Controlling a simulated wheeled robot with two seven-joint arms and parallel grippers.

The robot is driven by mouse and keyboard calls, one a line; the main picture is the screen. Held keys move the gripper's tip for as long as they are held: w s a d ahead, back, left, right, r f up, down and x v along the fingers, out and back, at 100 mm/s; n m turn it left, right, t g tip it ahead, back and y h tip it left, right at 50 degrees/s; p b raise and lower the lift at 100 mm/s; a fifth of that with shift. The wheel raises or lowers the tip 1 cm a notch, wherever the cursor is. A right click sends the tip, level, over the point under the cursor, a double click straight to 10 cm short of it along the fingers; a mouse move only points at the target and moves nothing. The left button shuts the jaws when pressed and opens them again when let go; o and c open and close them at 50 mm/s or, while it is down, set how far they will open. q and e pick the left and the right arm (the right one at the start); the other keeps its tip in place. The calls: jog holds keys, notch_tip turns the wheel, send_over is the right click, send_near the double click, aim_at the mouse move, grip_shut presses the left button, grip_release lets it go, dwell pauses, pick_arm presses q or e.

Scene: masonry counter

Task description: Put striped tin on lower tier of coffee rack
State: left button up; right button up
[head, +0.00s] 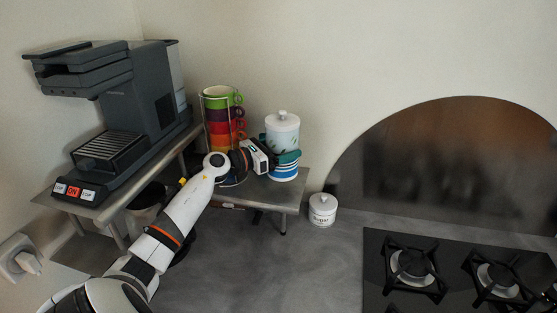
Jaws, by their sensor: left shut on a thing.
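Whether the tin touches the tier is unclear. My right gripper is not in view.
A dark coffee machine (132,100) stands on the rack's left part. Stacked coloured cups (221,117) in a wire holder stand just left of the tin. A small white sugar pot (322,209) and a gas hob (450,270) are to the right. The counter in front is clear.

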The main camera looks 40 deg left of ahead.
pick_arm(q)
notch_tip(320, 180, down, 4)
jog(key=shift+r+p, duration=0.1)
jog(key=shift+p, duration=0.25)
jog(key=shift+f, duration=0.25)
jog(key=shift+f+b, duration=0.1)
jog(key=shift+b, duration=0.25)
jog(key=o, duration=1.1)
jog(key=shift+c, duration=0.2)
jog(key=shift+r+p, duration=0.2)
jog(key=shift+p, duration=0.1)
jog(key=b+v, duration=0.1)
jog(key=v, duration=1)
jog(key=shift+s, duration=0.1)
jog(key=shift+s+a, duration=0.15)
jog(key=shift+s, duration=0.25)
